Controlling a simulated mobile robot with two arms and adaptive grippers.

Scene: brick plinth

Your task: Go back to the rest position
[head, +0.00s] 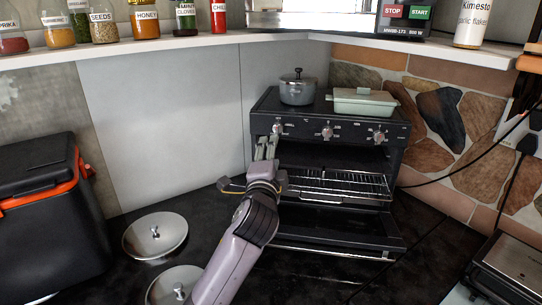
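My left arm comes in from the bottom, a little left of the middle. Its gripper (266,148) is in front of the left front edge of a black toaster oven (340,157), just below the oven's left knob (277,128). The two fingers look close together, but the gap between them is too small to judge. I see nothing held in them. Whether the fingers touch the oven cannot be told. The oven door (335,226) is folded down open and a wire rack (338,184) shows inside. My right gripper is not in view.
A grey pot (298,90) and a pale green lidded dish (362,103) stand on the oven. Two metal lids (155,236) (176,286) lie left of my arm. A black-orange box (45,215) is at left, a grill (515,265) at right. A shelf (200,41) with jars runs above.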

